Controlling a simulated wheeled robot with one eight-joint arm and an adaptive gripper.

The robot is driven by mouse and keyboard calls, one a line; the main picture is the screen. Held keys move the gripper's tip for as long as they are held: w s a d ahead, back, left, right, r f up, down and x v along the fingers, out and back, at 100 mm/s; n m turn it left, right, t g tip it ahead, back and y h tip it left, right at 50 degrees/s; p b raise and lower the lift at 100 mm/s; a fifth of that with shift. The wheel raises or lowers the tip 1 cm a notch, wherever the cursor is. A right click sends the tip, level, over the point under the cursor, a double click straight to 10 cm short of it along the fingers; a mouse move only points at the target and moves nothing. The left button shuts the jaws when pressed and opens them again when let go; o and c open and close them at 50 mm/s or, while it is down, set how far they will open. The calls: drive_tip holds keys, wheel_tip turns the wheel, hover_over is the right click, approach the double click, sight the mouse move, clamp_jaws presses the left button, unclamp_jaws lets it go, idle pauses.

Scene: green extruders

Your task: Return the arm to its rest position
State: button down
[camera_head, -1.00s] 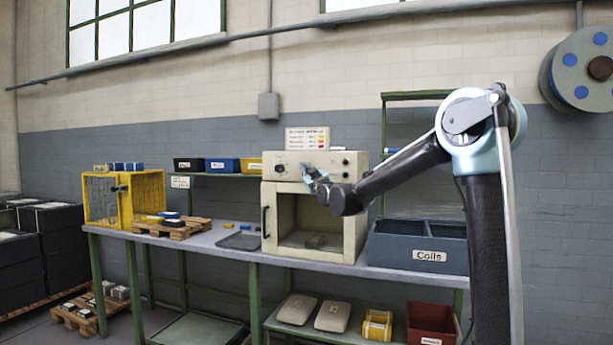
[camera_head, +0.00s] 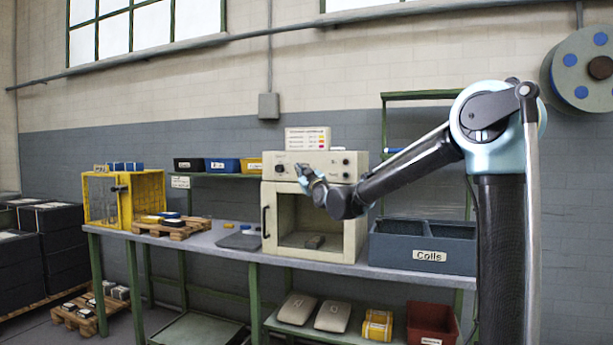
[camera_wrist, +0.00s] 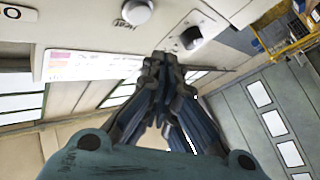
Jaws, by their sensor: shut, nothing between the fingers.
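My gripper (camera_head: 303,171) is at the end of my arm, in front of the control panel of the cream oven (camera_head: 268,212). In the wrist view my gripper (camera_wrist: 165,62) has its fingers together with nothing between them. The oven's knobs show beyond the fingertips there, including a white one (camera_wrist: 136,11) and a dark one (camera_wrist: 190,38). I cannot tell from the head view whether the fingertips touch the panel. My wrist covers part of the oven's upper right front.
The blue bin marked Coils (camera_head: 425,257) stands right of the oven, under my arm. A yellow cage (camera_head: 125,200) and a wooden pallet (camera_head: 172,230) are on the left of the bench (camera_head: 225,250).

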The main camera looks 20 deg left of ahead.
drive_tip(key=shift+s, duration=0.85)
drive_tip(key=s+d+f+m+g+h, duration=0.2)
drive_tip(key=s+d+f+h, duration=0.15)
drive_tip(key=d+f, duration=0.55)
drive_tip(key=s+d+f+m+g+h, duration=0.2)
drive_tip(key=s+d+f, duration=0.3)
drive_tip(key=d, duration=0.8)
drive_tip(key=s+d+f+m+g+h, duration=0.2)
drive_tip(key=d+f+h, duration=0.1)
drive_tip(key=d+f, duration=0.65)
drive_tip(key=s+d+f+m+g+h, duration=0.1)
drive_tip(key=s+d+f+m+g, duration=0.1)
drive_tip(key=s+d+f, duration=0.4)
drive_tip(key=s+d+f+m+g+h, duration=0.2)
drive_tip(key=s+d+f, duration=0.4)
drive_tip(key=s, duration=0.6)
drive_tip(key=s+d+f+m+g+h, duration=0.2)
drive_tip(key=s+d+f+m+g, duration=0.1)
drive_tip(key=s+d+f, duration=0.4)
drive_tip(key=s+d+g, duration=0.1)
drive_tip(key=s, duration=0.2)
drive_tip(key=shift+s, duration=0.1)
